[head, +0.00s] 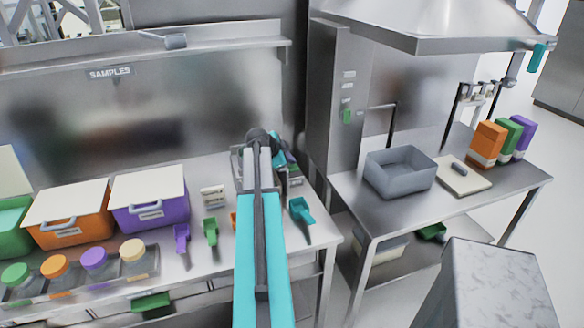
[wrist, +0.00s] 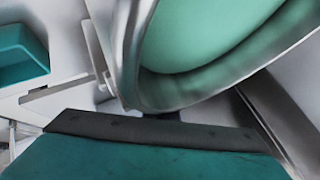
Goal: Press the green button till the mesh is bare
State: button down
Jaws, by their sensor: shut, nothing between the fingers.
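My arm reaches away from me over the bench, and my gripper (head: 262,140) is at its far end, small and partly hidden by the arm. It is shut with nothing in it. A device with teal and green parts (head: 292,172) stands just right of and behind it. In the wrist view a large green rounded surface in a pale metallic rim (wrist: 205,35) fills the upper middle, very close. I cannot tell whether this is the button, or whether anything touches it. A small green piece (head: 347,116) is on the steel column to the right. I cannot make out the mesh.
Orange (head: 70,215) and purple (head: 150,205) lidded bins and several jars (head: 95,262) stand at left. Purple (head: 181,238), green (head: 210,230) and teal (head: 302,210) scoops lie near the arm. A grey tub (head: 400,172) sits on the right table.

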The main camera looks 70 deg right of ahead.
aim_at(290, 168)
jog(key=shift+s+a+f+b, duration=0.1)
jog(key=shift+a+f+b, duration=0.1)
jog(key=shift+f+b, duration=0.35)
jog(key=shift+s+a+f+b, duration=0.1)
jog(key=shift+a+f+b, duration=0.05)
jog(key=shift+f+b, duration=0.4)
dwell(1.7)
jog(key=shift+w+r, duration=0.1)
jog(key=shift+r, duration=0.25)
dwell(0.5)
jog(key=shift+w+d+r, duration=0.1)
jog(key=shift+r, duration=0.55)
jog(key=shift+r+p, duration=0.3)
jog(key=shift+r, duration=0.55)
jog(key=shift+d+r, duration=0.1)
jog(key=shift+r, duration=1.2)
